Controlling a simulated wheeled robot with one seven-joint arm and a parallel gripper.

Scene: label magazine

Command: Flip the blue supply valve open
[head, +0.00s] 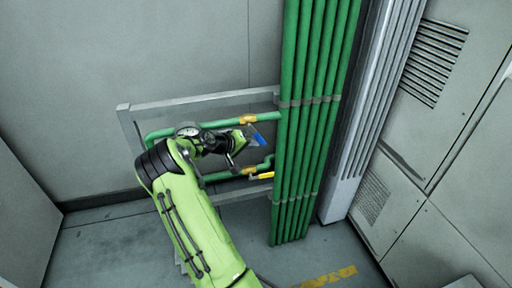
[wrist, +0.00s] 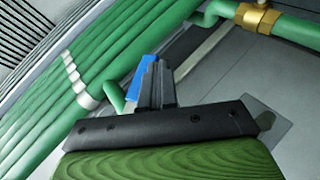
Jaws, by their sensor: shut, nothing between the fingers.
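The blue valve handle (head: 258,140) shows at the end of my gripper in the head view, by the upper green pipe. In the wrist view the blue handle (wrist: 142,76) is a short strip just left of my gripper's fingers (wrist: 157,80), which partly hide it. The fingers are shut with nothing between them, right beside the handle; I cannot tell whether they touch it. In the head view my gripper (head: 246,137) is small and dark. A brass valve body (wrist: 257,17) sits on the green pipe at the wrist view's top right.
A lower pipe carries a yellow handle (head: 262,176). A bundle of vertical green pipes (head: 310,110) stands just right of my gripper. A grey frame (head: 190,102) and a round gauge (head: 188,131) are close to my arm. The floor at left is clear.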

